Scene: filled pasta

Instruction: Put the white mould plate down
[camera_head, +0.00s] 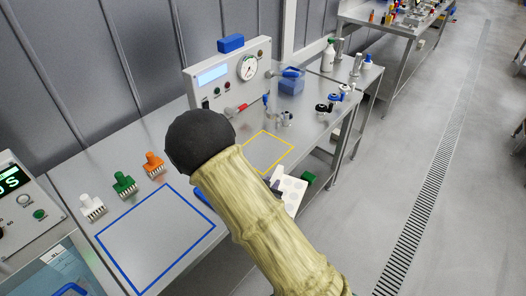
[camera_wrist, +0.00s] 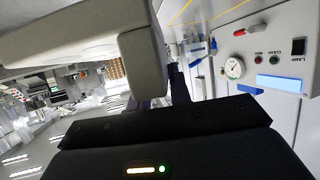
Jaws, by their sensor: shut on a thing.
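The white mould plate (camera_head: 291,191) has round hollows and shows just right of my arm in the head view. It is tilted and near the table's front edge; I cannot tell whether it touches anything below. In the wrist view the plate (camera_wrist: 85,45) looms large and pale at the upper left. My gripper (camera_head: 275,181) is shut on it, mostly hidden behind my arm. A dark finger (camera_wrist: 180,82) shows beside the plate in the wrist view. A yellow outlined square (camera_head: 268,151) on the steel table lies just behind the plate and looks empty.
A blue outlined area (camera_head: 155,240) at left is bare. White (camera_head: 92,207), green (camera_head: 124,184) and orange (camera_head: 154,163) brush-like tools stand behind it. A grey gauge box (camera_head: 228,75) stands at the back. Small fittings (camera_head: 325,106) and a blue container (camera_head: 291,82) are at right.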

